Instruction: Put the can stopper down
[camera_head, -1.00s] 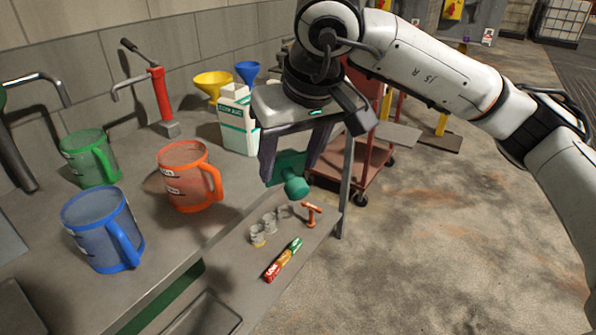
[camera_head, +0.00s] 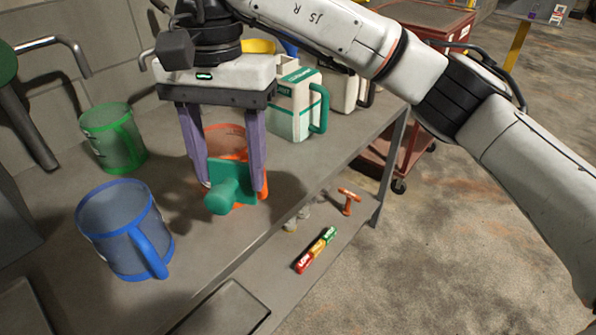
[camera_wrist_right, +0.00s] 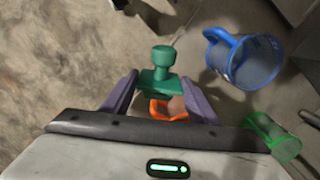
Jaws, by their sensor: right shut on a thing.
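The can stopper (camera_head: 232,185) is a green block with a round knob. My right gripper (camera_head: 233,187) is shut on it, with a purple finger on each side, and holds it in front of the orange jug. In the right wrist view the stopper (camera_wrist_right: 160,72) sits between the fingers of the gripper (camera_wrist_right: 160,85), knob pointing away. I cannot tell whether it touches the bench top below. My left gripper is not in view.
The orange jug (camera_head: 225,140) is partly hidden behind the gripper. A blue jug (camera_head: 122,228) and a green jug (camera_head: 112,138) stand to the left. A white-green can (camera_head: 293,105) stands behind right. A lower shelf holds a red-yellow-green stick (camera_head: 316,250) and an orange T-shaped piece (camera_head: 348,201).

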